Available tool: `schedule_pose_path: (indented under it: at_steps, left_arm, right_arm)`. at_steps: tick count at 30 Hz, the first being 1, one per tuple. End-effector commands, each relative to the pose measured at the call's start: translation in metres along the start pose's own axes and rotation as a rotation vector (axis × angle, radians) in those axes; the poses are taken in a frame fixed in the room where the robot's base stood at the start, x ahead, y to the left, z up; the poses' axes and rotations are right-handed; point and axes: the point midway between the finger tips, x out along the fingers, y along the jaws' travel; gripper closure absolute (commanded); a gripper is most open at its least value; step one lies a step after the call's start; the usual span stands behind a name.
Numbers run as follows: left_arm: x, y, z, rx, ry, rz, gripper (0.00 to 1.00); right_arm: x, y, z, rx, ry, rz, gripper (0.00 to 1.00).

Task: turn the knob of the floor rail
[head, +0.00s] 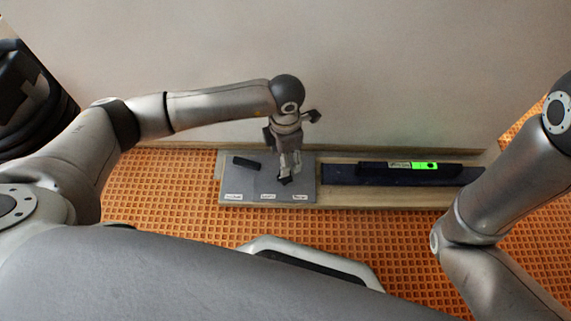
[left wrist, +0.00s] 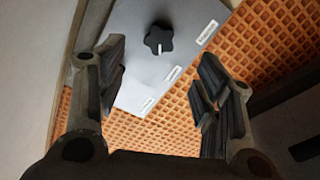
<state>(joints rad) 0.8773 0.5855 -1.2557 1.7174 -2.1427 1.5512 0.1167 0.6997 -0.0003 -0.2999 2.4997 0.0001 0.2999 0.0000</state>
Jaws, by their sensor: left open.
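The knob (left wrist: 158,38) is black and lobed, with a white mark pointing toward the bottom of the left wrist view. It sits on a grey plate (left wrist: 128,25) with several white labels along one edge. In the head view the plate (head: 230,183) lies on a wooden base by the wall. My left gripper (head: 287,177) hangs over the plate, and its open fingers (left wrist: 160,88) show on both sides in the wrist view. The knob is ahead, and nothing is between the fingers. In the head view I cannot tell the knob from the dark fingertips. My right gripper is out of view.
A dark rail (head: 340,176) runs right of the plate on the wooden base (head: 385,198). A device with a lit green panel (head: 425,166) sits on it. A black bar (head: 246,162) lies on the plate. The wall is close behind; orange patterned floor (head: 180,200) lies in front.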

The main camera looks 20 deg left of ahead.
Motion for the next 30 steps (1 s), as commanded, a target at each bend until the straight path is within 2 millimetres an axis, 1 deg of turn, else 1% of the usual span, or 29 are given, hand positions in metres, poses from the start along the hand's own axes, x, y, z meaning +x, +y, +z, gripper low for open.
schedule_pose_path:
  at_steps: [1, 3, 7, 24, 26, 28, 29, 30]
  left_arm:
    - [-0.008, 0.001, 0.001, 0.001, -0.002, 0.002, 0.40]
    - [-0.016, 0.001, 0.000, -0.001, 0.000, 0.001, 0.40]
    - [-0.024, 0.000, 0.000, -0.001, 0.001, 0.001, 0.40]
    - [-0.025, -0.001, 0.000, 0.000, 0.000, -0.003, 0.40]
    - [-0.026, -0.008, 0.002, 0.005, -0.006, -0.024, 0.40]
    - [-0.031, -0.028, 0.006, 0.017, -0.024, -0.083, 0.40]
    - [-0.034, -0.041, 0.008, 0.025, -0.035, -0.122, 0.40]
    - [-0.040, -0.061, 0.012, 0.035, -0.056, -0.186, 0.40]
  right_arm:
    - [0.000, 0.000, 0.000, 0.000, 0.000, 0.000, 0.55]
    - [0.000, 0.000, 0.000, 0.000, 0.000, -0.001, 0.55]
    - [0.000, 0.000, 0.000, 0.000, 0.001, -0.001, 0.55]
    - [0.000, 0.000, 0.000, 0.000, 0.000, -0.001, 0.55]
    - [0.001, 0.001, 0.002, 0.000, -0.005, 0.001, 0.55]
    - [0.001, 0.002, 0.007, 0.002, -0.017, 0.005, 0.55]
    - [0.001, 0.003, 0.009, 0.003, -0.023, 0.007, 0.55]
    - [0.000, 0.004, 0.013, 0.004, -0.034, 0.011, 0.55]
